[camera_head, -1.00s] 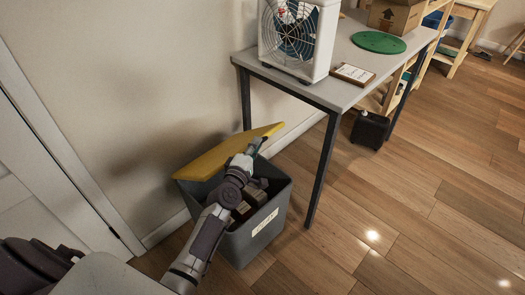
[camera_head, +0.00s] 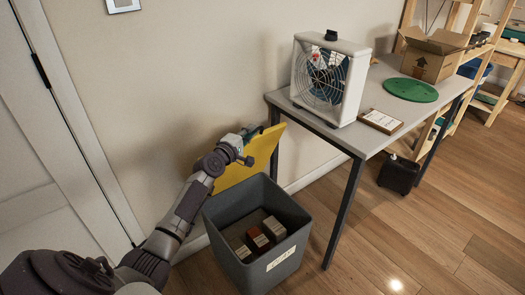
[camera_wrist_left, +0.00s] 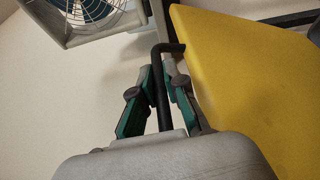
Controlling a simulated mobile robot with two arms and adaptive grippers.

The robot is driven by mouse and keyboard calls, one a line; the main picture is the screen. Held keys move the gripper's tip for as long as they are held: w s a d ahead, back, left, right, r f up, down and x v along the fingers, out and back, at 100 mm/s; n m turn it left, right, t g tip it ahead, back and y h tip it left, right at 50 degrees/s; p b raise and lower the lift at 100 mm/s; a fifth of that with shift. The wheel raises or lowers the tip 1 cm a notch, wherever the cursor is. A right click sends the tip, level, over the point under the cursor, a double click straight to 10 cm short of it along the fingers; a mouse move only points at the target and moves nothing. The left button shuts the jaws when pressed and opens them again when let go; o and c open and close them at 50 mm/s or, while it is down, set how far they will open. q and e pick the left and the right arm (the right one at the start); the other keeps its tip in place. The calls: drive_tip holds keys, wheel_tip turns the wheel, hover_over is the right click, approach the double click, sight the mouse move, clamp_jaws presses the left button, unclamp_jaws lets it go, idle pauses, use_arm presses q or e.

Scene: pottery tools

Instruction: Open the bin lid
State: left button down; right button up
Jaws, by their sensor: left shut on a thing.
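The grey bin (camera_head: 262,222) stands on the floor with its top uncovered, and several small boxes lie inside it. Its yellow lid (camera_head: 254,157) is raised steeply at the back of the bin, near the wall. My left gripper (camera_head: 252,131) is at the lid's upper edge. In the left wrist view the gripper (camera_wrist_left: 160,85) is shut on a dark bent handle (camera_wrist_left: 158,95) beside the yellow lid (camera_wrist_left: 245,75). My right gripper is not in view.
A grey table (camera_head: 345,133) stands right of the bin, with a white fan (camera_head: 328,80), a green disc (camera_head: 411,90) and an open cardboard box (camera_head: 432,56) on it. Its near leg (camera_head: 343,213) is close to the bin. The floor at the right is mostly clear.

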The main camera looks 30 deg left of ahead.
use_arm(q)
drive_tip(key=a, duration=0.1)
drive_tip(key=w+a+r+n, duration=0.1)
drive_tip(key=a, duration=0.1)
drive_tip(key=shift+w+r, duration=0.1)
drive_tip(key=shift+r, duration=0.05)
drive_tip(key=shift+w+a+r, duration=0.1)
drive_tip(key=shift+a, duration=0.25)
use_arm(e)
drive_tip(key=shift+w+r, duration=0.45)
use_arm(q)
drive_tip(key=c, duration=1.2)
unclamp_jaws()
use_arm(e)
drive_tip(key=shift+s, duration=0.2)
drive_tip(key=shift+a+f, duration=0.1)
use_arm(q)
drive_tip(key=s, duration=1.2)
drive_tip(key=shift+d+r, duration=0.25)
drive_tip(key=shift+r, duration=0.15)
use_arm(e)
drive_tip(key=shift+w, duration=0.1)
